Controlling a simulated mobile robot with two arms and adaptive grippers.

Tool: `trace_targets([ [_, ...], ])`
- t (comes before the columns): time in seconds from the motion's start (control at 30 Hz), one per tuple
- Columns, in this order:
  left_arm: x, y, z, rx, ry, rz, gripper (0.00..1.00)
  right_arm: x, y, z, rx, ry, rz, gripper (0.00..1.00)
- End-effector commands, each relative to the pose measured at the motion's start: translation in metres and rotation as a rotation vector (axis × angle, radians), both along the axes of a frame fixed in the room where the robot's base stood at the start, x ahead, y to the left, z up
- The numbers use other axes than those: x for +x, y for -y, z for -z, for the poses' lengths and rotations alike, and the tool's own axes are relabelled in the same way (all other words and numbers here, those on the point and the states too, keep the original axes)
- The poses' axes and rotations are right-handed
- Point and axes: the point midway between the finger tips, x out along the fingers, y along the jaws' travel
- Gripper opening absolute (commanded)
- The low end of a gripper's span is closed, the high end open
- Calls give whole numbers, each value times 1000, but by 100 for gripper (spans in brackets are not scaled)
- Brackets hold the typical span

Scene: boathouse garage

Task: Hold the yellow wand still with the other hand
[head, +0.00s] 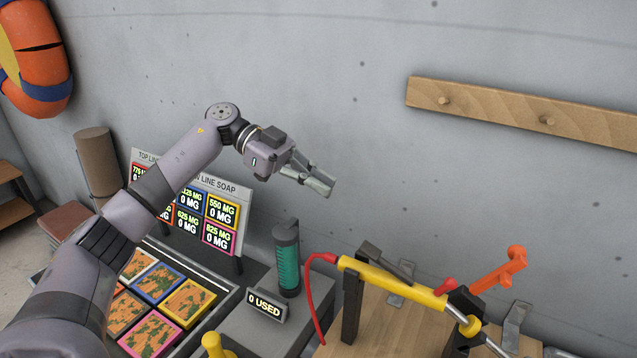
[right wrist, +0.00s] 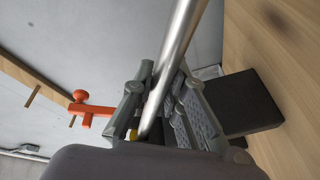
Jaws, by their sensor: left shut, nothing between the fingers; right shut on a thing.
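The yellow wand (head: 392,283) lies tilted across dark upright supports on a wooden stand, its right end lower in the head view. A red hose (head: 311,300) curves down from its left end, and a bare metal tube (head: 492,346) leaves its right end. In the right wrist view the metal tube (right wrist: 180,45) runs between the fingers of my right gripper (right wrist: 160,100), which is shut on it.
An orange part (head: 500,272) stands up behind the wand's right end. A green bottle (head: 287,260) and a "0 USED" sign (head: 266,307) stand left of the wooden stand (head: 385,330). A peg rail (head: 530,112) is on the wall.

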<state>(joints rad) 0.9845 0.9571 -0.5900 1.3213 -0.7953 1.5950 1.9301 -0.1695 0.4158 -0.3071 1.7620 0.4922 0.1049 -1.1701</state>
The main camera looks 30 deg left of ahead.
Motion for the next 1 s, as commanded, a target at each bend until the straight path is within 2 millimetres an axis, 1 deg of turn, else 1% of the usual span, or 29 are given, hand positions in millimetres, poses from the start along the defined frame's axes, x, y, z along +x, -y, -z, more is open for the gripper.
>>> trace_targets([
  [0.13, -1, 8, -5, 50, 3, 13, 0, 0, 0, 0, 2, -1, 1, 0],
  [0.3, -1, 23, -16, 204, 4, 14, 0, 0, 0, 0, 2, -1, 0, 0],
  [0.47, 0, 28, -20, 279, 2, -2, 0, 0, 0, 0, 2, 0, 1, 0],
  [0.8, 0, 29, -18, 281, -1, -4, 0, 0, 0, -1, 2, 0, 1, 0],
  [0.87, 0, 32, -16, 281, -1, -2, 0, 0, 0, -1, 2, 0, 1, 0],
  [1.0, -1, 48, -5, 280, -2, 1, 0, 0, 0, -1, 2, 1, 1, 0],
])
